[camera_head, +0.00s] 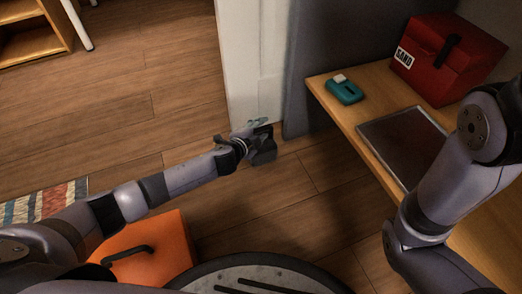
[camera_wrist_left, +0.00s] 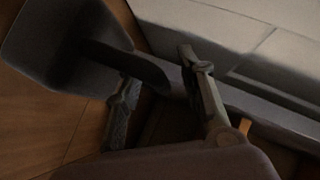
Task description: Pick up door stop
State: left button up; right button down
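The dark grey object that looks like the door stop (camera_head: 264,150) is on the wood floor near the foot of the white door. In the left wrist view the dark grey piece (camera_wrist_left: 50,45) fills the upper left, with a narrower part reaching right toward the fingers. My left gripper (camera_head: 257,123) is low by the door, right beside this object. In the left wrist view its two fingers (camera_wrist_left: 165,95) stand apart, and I see no clear grip. Contact with the dark piece cannot be told. My right gripper is out of view; only its arm shows.
The white door (camera_head: 250,60) stands just behind the left gripper. A wooden table (camera_head: 335,101) at right holds a red box (camera_head: 448,60), a teal device (camera_head: 344,91) and a dark tray (camera_head: 405,143). An orange box (camera_head: 160,262) and a striped rug (camera_head: 40,203) lie at lower left.

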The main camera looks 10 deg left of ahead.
pick_arm(q)
jog(key=shift+c, duration=0.3)
grip_shut()
jog(key=shift+s, duration=0.1)
dwell(0.5)
jog(key=shift+r, duration=0.1)
